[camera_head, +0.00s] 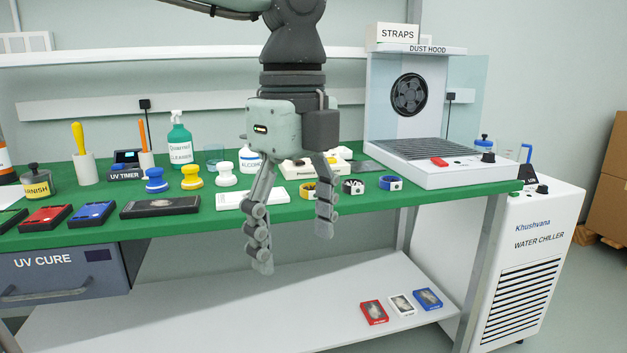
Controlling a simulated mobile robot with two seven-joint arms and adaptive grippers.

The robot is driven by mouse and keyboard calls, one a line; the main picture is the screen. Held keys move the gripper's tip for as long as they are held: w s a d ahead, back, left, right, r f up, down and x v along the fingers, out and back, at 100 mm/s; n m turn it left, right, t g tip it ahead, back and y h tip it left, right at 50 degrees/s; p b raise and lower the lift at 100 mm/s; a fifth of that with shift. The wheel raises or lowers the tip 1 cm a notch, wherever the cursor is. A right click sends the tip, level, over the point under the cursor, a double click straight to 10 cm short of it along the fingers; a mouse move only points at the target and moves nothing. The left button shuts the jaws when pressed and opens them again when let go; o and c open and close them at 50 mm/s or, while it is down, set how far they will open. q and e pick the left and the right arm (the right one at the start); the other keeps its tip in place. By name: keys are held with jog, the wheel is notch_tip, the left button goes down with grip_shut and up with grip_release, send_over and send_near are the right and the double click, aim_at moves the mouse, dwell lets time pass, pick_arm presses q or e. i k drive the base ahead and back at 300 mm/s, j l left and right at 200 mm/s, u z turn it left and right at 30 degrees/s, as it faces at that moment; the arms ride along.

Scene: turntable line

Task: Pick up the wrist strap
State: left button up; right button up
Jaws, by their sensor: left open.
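Each carries a light square piece. My left gripper (293,245) hangs fingers down in front of the bench's front edge, open and empty. Its right finger overlaps the yellow strap in the picture and partly hides it; I see no grip on it. My right gripper is not in view.
The green bench (420,196) holds a dust hood (455,175) at right, a white block (250,200) behind the gripper, and bottles, stampers and colored cases at left. A box labelled STRAPS (392,33) sits above the hood. A lower shelf (300,300) holds three small packs.

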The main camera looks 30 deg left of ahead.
aim_at(307, 190)
jog(key=i+j, duration=1.05)
jog(key=i, duration=0.05)
